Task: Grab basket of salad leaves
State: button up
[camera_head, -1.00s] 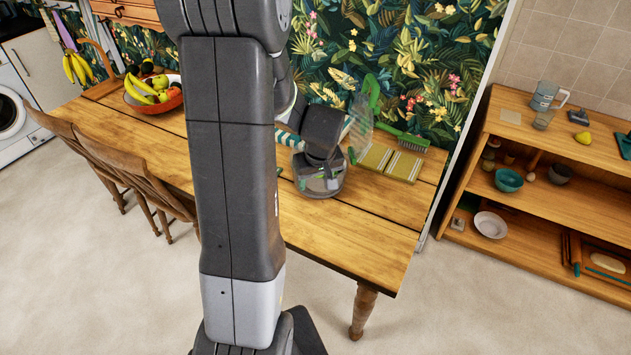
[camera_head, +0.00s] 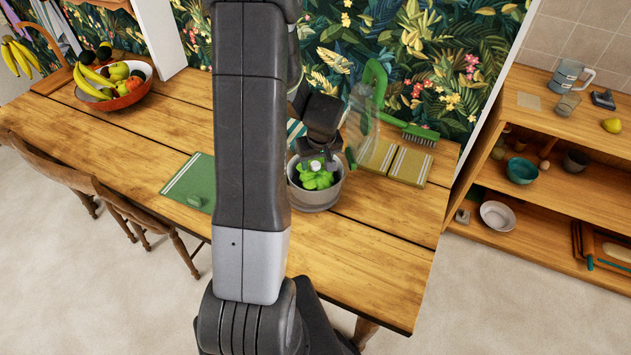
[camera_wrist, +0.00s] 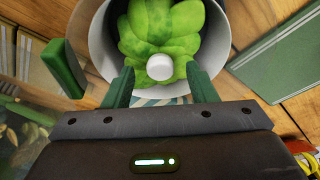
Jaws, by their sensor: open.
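The salad leaves (camera_head: 317,176) are a bright green bunch inside a round grey basket (camera_head: 318,199) on the wooden table. A pale round knob (camera_wrist: 160,67) shows over the leaves (camera_wrist: 165,22) in the wrist view, with the grey basket's wall (camera_wrist: 103,42) around them. My gripper (camera_head: 318,154) is over the back part of the basket. In the wrist view my gripper (camera_wrist: 160,80) is open, one green finger on each side of the knob, with gaps between. I cannot tell the fingers' exact height against the knob. The arm hides part of the table left of the basket.
A clear upright panel and a green-handled brush (camera_head: 418,134) stand right of the basket, near yellowish books (camera_head: 410,164). A fruit bowl (camera_head: 117,97) is far left. The table's front right is clear.

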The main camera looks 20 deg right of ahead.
jog(key=shift+w+f, duration=0.15)
jog(key=shift+f, duration=0.4)
jog(key=shift+r, duration=0.1)
grip_shut()
